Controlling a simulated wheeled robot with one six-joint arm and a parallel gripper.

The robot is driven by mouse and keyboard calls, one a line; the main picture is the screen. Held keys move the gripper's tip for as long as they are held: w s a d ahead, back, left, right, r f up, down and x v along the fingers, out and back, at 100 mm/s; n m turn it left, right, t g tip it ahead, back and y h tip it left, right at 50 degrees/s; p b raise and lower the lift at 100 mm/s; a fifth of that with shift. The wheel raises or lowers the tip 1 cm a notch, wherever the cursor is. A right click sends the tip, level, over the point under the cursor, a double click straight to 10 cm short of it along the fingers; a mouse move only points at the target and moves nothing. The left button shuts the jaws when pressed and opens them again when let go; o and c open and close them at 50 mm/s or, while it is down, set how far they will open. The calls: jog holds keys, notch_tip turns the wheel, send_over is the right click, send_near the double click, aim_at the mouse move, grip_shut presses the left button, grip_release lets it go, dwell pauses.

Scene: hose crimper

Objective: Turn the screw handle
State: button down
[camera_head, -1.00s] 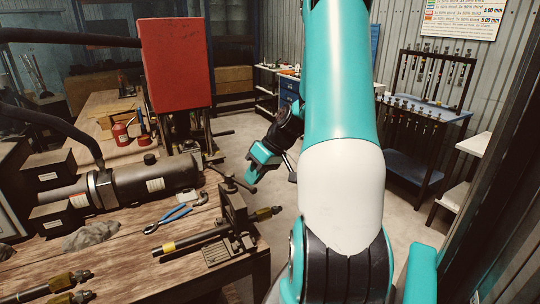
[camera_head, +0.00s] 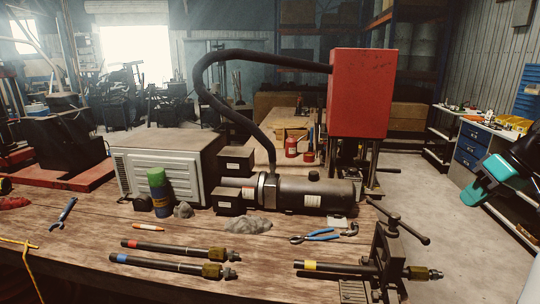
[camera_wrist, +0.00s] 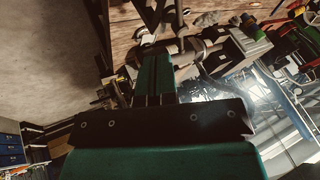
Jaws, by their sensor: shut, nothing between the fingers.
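The screw handle (camera_head: 405,222) is a dark T-bar with round knobs on top of the black vise (camera_head: 388,262), at the front right of the workbench in the head view. A black hose with a yellow band (camera_head: 335,267) lies through the vise, its brass fitting sticking out to the right. My teal gripper (camera_head: 472,198) is at the right edge of the head view, right of the handle and apart from it. In the wrist view its teal fingers (camera_wrist: 155,60) are together with nothing held.
A red box (camera_head: 362,92) stands at the back. Clear floor (camera_head: 450,235) lies right of the bench.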

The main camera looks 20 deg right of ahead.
jog(key=w+a+f+n+g+b, duration=0.1)
jog(key=w+a+n+b, duration=0.15)
jog(key=a, duration=0.85)
jog(key=w+a+n+g+b, duration=0.15)
jog(key=w+a, duration=0.25)
jog(key=a, duration=0.7)
jog(key=s+a+f+n+g+b, duration=0.1)
jog(key=s+a+f+n, duration=0.1)
jog(key=s+a, duration=0.5)
jog(key=s+a+f+n+g+b, duration=0.2)
jog(key=s+a, duration=0.5)
jog(key=a, duration=0.7)
jog(key=shift+f, duration=0.4)
jog(key=shift+w+a, duration=0.1)
